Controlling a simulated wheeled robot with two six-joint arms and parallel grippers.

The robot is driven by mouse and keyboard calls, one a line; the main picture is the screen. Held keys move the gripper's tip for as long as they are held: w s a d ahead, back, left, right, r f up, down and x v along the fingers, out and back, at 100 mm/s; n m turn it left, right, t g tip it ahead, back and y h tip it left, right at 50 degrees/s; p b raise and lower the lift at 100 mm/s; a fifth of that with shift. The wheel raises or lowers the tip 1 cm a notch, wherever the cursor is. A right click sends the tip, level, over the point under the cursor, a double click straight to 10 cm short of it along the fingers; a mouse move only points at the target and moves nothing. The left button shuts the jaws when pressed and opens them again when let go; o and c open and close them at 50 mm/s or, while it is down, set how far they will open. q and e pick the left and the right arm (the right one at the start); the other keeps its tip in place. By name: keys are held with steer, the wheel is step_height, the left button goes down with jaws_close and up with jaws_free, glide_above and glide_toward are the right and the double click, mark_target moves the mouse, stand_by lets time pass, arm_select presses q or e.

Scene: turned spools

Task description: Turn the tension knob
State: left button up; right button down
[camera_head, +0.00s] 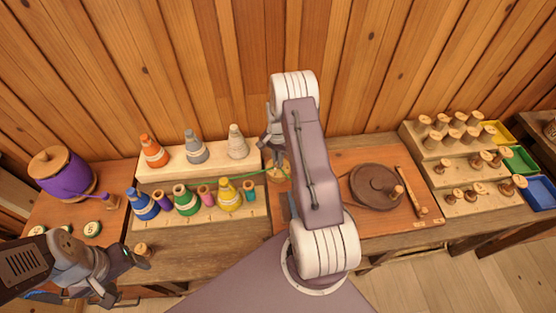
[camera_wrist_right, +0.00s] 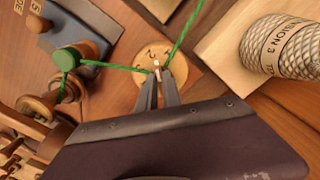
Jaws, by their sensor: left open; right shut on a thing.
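The tension knob shows in the right wrist view as a round pale wooden dial (camera_wrist_right: 145,66) with dark numerals, a 2 among them. My right gripper (camera_wrist_right: 158,72) is shut on a small raised part at the dial's middle. In the head view the dial (camera_head: 279,175) is partly hidden by my right gripper (camera_head: 275,155) and arm. A green thread (camera_wrist_right: 110,67) runs from a green-topped peg (camera_wrist_right: 66,58) across the dial and away to the upper right. My left gripper (camera_head: 126,274) is open and empty near the bench's front left.
A speckled grey cone (camera_wrist_right: 285,47) labelled "TENSION 3" stands beside the dial. Coloured spools, including a yellow one (camera_head: 229,195), stand in a rack on the left. A dark turntable (camera_head: 375,186) is right of my right arm. Stepped spool shelves (camera_head: 432,152) stand further right.

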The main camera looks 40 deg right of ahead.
steer(key=m, duration=0.3)
steer(key=shift+w+m+b, duration=0.1)
steer(key=shift+m+b, duration=0.2)
steer(key=shift+b, duration=0.1)
steer(key=shift+m+b, duration=0.3)
steer(key=shift+m, duration=1.6)
steer(key=shift+w, duration=0.1)
steer(key=c, duration=1.5)
jaws_free()
steer(key=shift+a, duration=0.1)
steer(key=shift+r, duration=0.1)
step_height(320, 180, up, 9)
steer(key=shift+b, duration=0.8)
